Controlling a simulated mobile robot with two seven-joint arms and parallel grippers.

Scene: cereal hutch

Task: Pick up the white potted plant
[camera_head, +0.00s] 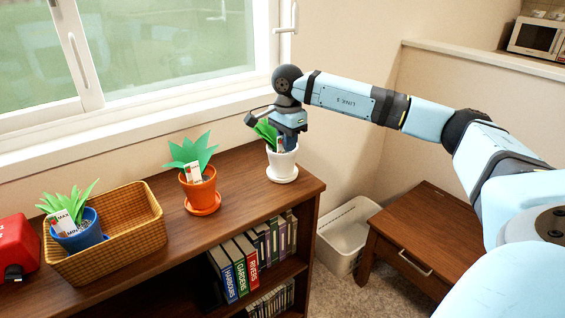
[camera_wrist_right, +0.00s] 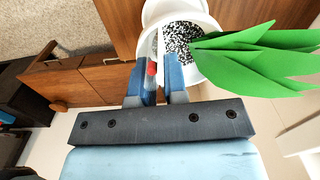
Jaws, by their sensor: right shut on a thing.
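The white potted plant (camera_head: 282,166) stands upright at the right end of the wooden shelf top, on its white saucer. It has green pointed leaves. My right gripper (camera_head: 281,143) reaches down onto it from above and partly hides its leaves. In the right wrist view, the gripper (camera_wrist_right: 158,76) is shut at the rim of the white pot (camera_wrist_right: 203,19), beside the green leaves (camera_wrist_right: 255,55) and speckled soil. A small red-and-white piece shows between the fingers. My left gripper is not in view.
An orange potted plant (camera_head: 201,193) stands left of the white one. Further left are a wicker basket (camera_head: 140,232) holding a blue potted plant (camera_head: 77,232), and a red object (camera_head: 15,247). Books (camera_head: 238,270) fill the shelf below. The window (camera_head: 170,40) is behind; a white bin (camera_head: 343,236) is right.

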